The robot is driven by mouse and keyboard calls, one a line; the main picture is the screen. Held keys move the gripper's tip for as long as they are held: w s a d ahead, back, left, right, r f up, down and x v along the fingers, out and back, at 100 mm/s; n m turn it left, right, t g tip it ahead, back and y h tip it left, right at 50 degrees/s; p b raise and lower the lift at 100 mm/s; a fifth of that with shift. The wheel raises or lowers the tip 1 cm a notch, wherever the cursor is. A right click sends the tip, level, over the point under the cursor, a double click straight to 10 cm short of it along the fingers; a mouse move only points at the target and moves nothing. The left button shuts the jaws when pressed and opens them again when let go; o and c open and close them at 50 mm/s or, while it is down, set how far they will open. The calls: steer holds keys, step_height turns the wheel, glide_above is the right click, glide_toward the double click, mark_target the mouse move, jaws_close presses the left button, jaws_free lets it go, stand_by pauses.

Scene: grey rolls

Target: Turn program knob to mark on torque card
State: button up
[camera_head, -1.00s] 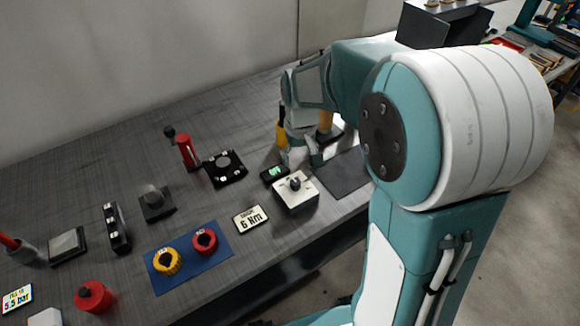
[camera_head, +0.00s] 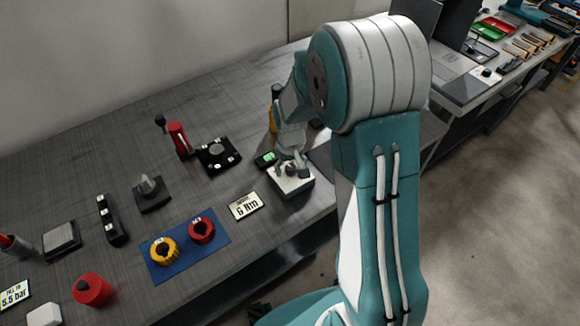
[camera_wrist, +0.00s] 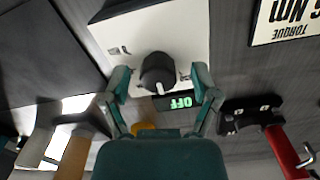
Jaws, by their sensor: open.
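The program knob (camera_wrist: 158,72) is a dark round knob with a white pointer line, on a white box (camera_head: 297,186). In the wrist view it sits between my gripper's two teal fingers (camera_wrist: 160,84), which are open with a gap on each side. In the head view my gripper (camera_head: 291,168) is over the box and partly hides the knob. A small green display reading OFF (camera_wrist: 181,102) lies beside the box. The torque card (camera_head: 246,205), reading 6 Nm, lies left of the box; it is cut off in the wrist view (camera_wrist: 287,18).
A black dial unit (camera_head: 218,154) and a red-handled lever (camera_head: 179,139) stand behind. A dark flat pad lies right of the box.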

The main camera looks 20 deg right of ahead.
steer(key=shift+f, duration=0.1)
jaws_close()
steer(key=shift+m, duration=0.4)
steer(key=m, duration=0.2)
steer(key=shift+s+m, duration=0.1)
steer(key=shift+m, duration=0.3)
steer(key=m, duration=0.8)
steer(key=shift+m, duration=2.1)
